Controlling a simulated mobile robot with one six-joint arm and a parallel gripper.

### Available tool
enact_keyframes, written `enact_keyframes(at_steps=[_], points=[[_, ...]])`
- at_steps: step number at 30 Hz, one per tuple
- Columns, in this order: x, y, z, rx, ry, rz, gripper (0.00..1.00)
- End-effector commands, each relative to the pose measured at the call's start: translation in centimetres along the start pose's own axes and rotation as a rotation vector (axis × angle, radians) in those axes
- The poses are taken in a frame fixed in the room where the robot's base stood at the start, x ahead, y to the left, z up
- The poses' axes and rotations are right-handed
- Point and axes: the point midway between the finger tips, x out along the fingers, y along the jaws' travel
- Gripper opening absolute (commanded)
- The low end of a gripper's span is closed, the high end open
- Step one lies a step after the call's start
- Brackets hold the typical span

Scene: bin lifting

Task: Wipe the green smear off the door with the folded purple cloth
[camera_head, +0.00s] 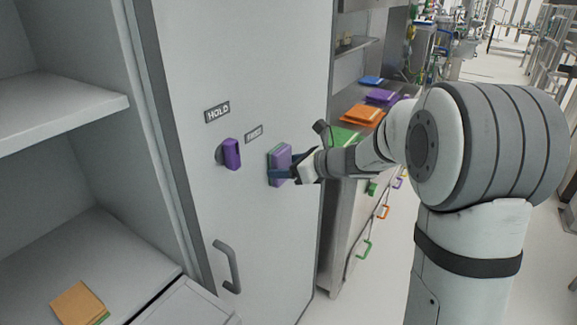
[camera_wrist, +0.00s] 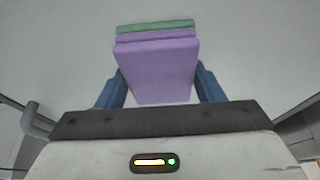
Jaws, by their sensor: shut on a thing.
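The folded purple cloth (camera_head: 282,157) is a thick block against or very near the pale grey door (camera_head: 245,80); contact cannot be told. My gripper (camera_head: 280,174) has its blue fingers on the cloth's two sides. In the wrist view the cloth (camera_wrist: 155,75) sits between the fingers of my gripper (camera_wrist: 162,88), its far end towards the door. A green layer (camera_wrist: 155,26) lies along that far end, and I cannot tell whether it belongs to the cloth or is the smear. No separate green smear shows on the bare door; the cloth may hide it.
The door has a purple knob (camera_head: 231,154), a HOLD label (camera_head: 217,112), a smaller label (camera_head: 254,133) and a grey handle (camera_head: 228,266). An open cabinet at left holds a tan block (camera_head: 79,304). A steel counter (camera_head: 342,172) with coloured folded items stands right of the door.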

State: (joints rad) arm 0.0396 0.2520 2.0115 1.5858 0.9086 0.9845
Motion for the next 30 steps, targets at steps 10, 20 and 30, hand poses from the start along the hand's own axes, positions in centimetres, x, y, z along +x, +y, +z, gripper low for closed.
enact_keyframes(at_steps=[10, 20, 30], points=[[-2.8, 0.0, -1.1, 0.000, -0.002, 0.000, 0.43], [-5.4, 0.0, -2.2, 0.000, -0.001, 0.000, 0.43], [-5.5, 0.0, -2.3, -0.001, -0.001, 0.001, 0.43]])
